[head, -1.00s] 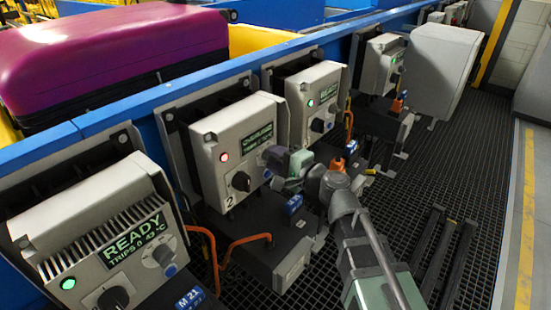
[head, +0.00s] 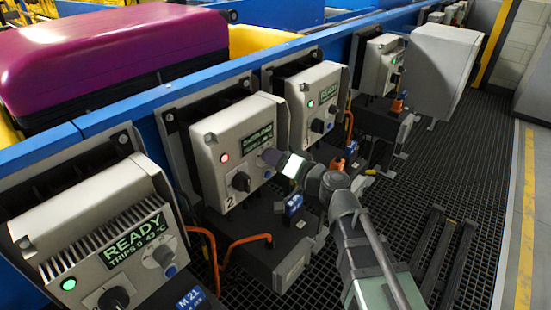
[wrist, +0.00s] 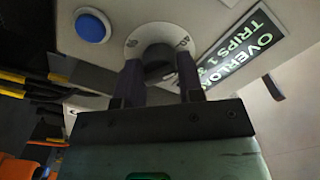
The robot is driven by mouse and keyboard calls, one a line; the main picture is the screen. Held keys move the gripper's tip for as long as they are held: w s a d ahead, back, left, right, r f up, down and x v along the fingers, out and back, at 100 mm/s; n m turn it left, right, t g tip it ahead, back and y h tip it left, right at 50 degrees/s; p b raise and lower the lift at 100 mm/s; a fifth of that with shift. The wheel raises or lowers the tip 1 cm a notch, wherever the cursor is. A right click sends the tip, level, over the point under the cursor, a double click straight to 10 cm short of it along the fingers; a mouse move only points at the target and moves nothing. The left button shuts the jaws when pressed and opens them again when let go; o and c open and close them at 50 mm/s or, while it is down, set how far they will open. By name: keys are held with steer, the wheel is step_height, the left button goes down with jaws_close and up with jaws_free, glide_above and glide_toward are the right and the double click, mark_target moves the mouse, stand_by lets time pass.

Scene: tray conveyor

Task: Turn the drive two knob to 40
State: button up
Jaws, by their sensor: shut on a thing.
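The drive two box (head: 226,122) is a light grey unit marked 2, with a red lamp lit and a green text display. The small dial knob (wrist: 158,58) is on a white numbered scale plate (wrist: 148,33), between the display (wrist: 245,45) and a blue button (wrist: 93,26). My gripper (head: 276,158) is at the right of this box's face. In the wrist view, its two dark fingers (wrist: 160,80) are shut on the knob from both sides. The fingers and shadow hide the knob's pointer. The display reads OVERLOAD and TRIPS 1.
A larger black knob (head: 241,181) is on the same box, lower left of my gripper. A similar READY unit (head: 100,226) stands at front left, another (head: 318,92) behind. Orange cables (head: 248,240) run below. The grating floor (head: 420,190) at right is mostly open.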

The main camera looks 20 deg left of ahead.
steer(key=shift+n, duration=0.5)
steer(key=o, duration=0.9)
